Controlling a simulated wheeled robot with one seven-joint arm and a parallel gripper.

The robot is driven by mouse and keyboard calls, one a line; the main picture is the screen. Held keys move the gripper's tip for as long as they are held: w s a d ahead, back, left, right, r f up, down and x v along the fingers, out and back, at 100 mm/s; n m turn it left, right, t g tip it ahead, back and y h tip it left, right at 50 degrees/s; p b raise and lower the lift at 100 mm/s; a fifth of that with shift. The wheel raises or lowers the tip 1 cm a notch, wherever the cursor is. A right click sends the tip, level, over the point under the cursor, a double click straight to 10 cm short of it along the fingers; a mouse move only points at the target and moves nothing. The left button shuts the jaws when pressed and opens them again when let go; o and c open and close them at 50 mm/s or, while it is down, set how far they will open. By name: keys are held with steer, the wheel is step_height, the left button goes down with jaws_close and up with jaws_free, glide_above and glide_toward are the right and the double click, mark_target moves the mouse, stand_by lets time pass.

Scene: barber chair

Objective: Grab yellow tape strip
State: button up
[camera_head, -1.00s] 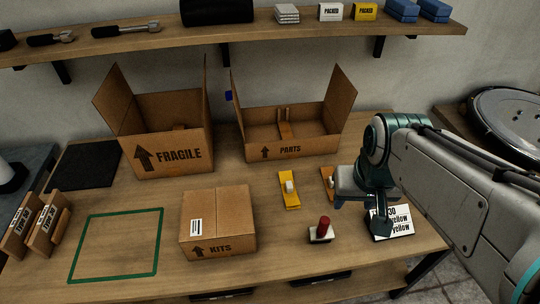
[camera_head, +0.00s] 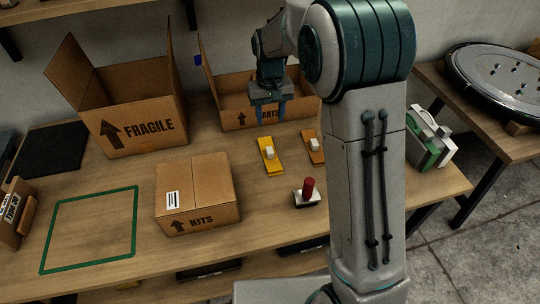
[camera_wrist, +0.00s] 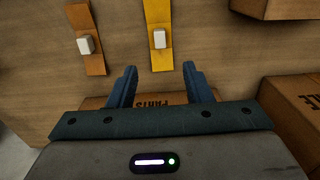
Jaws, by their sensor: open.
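The yellow tape strip (camera_head: 270,156) lies flat on the table in front of the PARTS box, with a small white block on it. It also shows in the wrist view (camera_wrist: 161,58), between and beyond my fingertips. My gripper (camera_head: 271,118) points down above the table, just behind the strip and in front of the PARTS box (camera_head: 233,112). In the wrist view my gripper (camera_wrist: 158,70) has its two blue fingers apart with nothing between them. An orange strip (camera_head: 313,147) with its own white block lies to the right of the yellow one.
A red-handled stamp (camera_head: 309,190) stands in front of the strips. The closed KITS box (camera_head: 197,193) is to the left, with the open FRAGILE box (camera_head: 140,130) behind it. A green square outline (camera_head: 92,229) marks clear table at front left.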

steer(key=f, duration=0.1)
glide_above(270, 150)
step_height(270, 150, down, 8)
steer(key=shift+s+a+f, duration=0.1)
steer(key=shift+a+f, duration=0.05)
steer(key=f, duration=0.5)
steer(key=shift+w, duration=0.2)
jaws_close()
